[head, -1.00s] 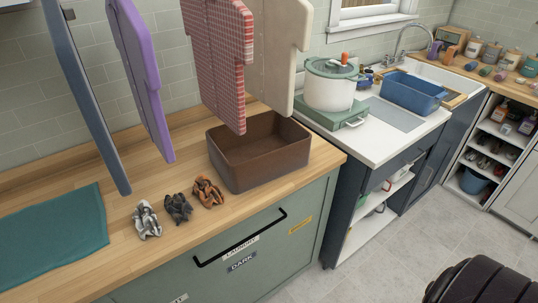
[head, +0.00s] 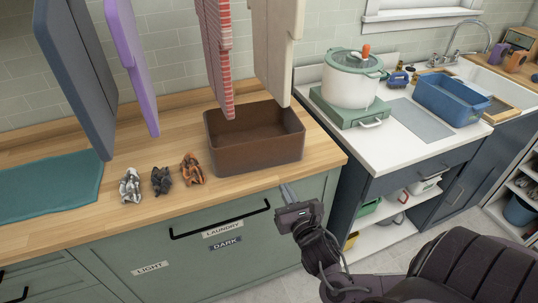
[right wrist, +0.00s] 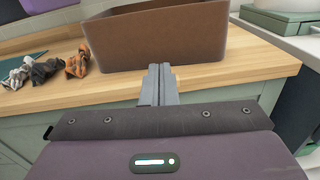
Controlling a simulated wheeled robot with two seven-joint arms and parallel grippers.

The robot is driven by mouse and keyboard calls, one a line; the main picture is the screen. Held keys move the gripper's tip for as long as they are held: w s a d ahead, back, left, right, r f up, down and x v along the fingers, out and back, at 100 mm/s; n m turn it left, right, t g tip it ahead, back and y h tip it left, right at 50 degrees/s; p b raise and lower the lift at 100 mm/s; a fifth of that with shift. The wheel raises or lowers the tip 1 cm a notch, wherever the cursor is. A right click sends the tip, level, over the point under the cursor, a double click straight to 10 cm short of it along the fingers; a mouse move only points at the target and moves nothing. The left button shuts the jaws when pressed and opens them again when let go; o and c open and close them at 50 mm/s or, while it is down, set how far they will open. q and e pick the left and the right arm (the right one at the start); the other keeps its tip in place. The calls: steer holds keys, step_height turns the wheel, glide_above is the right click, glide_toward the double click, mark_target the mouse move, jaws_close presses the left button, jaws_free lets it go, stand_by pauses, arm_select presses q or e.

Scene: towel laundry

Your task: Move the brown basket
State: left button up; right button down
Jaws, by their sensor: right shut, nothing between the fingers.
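The brown basket (head: 262,160) stands upright and looks empty on the wooden counter, near its right end. It also shows in the right wrist view (right wrist: 150,40), just beyond my fingers. My right gripper (head: 287,192) is shut and empty in front of the counter's front edge, below and to the right of the basket. In the right wrist view my closed fingers (right wrist: 159,80) point at the basket's front wall and appear apart from it. My left gripper is out of view.
Crumpled cloths (head: 160,181) lie left of the basket, beside a teal mat (head: 50,187). Hanging towels (head: 220,60) come down close above the basket. A white pot (head: 352,80) stands on a green stove to the right. The wooden counter (head: 235,188) has a narrow bare strip in front.

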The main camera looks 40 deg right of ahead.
steer(key=r, duration=0.1)
steer(key=p, duration=0.1)
glide_toward(263, 148)
steer(key=shift+n, duration=0.4)
steer(key=p+x, duration=0.1)
steer(key=x, duration=0.4)
steer(key=shift+w+p, duration=0.25)
steer(key=shift+p, duration=0.15)
steer(key=shift+w+d, duration=0.2)
steer(key=shift+w, duration=0.45)
